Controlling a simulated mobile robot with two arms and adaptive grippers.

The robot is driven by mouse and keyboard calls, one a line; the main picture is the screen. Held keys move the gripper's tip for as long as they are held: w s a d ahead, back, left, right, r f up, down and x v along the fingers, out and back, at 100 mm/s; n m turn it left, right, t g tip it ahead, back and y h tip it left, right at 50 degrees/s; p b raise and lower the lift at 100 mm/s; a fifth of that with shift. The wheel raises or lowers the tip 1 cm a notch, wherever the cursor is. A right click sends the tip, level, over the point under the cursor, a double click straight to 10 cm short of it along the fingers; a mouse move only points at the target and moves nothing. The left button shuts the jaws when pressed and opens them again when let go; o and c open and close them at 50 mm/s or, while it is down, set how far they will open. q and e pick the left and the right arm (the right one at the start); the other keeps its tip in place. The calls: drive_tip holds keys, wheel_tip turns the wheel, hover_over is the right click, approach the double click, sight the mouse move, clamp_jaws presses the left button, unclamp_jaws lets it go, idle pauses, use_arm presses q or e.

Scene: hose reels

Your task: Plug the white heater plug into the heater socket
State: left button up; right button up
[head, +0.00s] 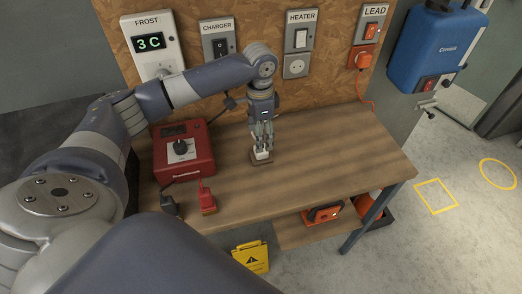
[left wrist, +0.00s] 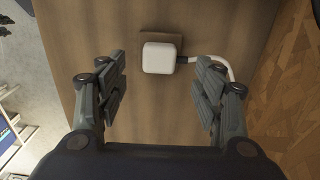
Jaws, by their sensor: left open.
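The white heater plug (head: 261,154) rests on a small brown block on the wooden bench, and a white cable leaves its side. In the left wrist view the plug (left wrist: 159,57) lies ahead of and between the finger pads. My left gripper (head: 262,140) points down just above the plug; its open fingers (left wrist: 160,95) are apart, with nothing between the pads. The heater socket (head: 296,66) is a grey plate with a round outlet on the board, below the HEATER switch (head: 302,38). My right gripper is not in view.
A red charger box (head: 183,150) stands at the bench's left, with a black plug (head: 169,204) and a red plug (head: 207,198) near the front edge. An orange plug (head: 361,57) sits in the LEAD socket. The bench's right side is clear.

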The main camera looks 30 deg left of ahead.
sight(264, 154)
use_arm(q)
drive_tip(key=shift+f, duration=0.25)
wheel_tip(264, 154, down, 4)
drive_tip(key=shift+d+r+p, duration=0.1)
drive_tip(key=shift+r+p, duration=0.1)
drive_tip(key=shift+p, duration=0.55)
drive_tip(key=shift+f, duration=0.55)
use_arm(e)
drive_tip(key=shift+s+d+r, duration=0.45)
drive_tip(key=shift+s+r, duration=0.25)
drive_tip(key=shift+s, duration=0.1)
use_arm(q)
drive_tip(key=shift+c, duration=0.8)
drive_tip(key=c, duration=0.9)
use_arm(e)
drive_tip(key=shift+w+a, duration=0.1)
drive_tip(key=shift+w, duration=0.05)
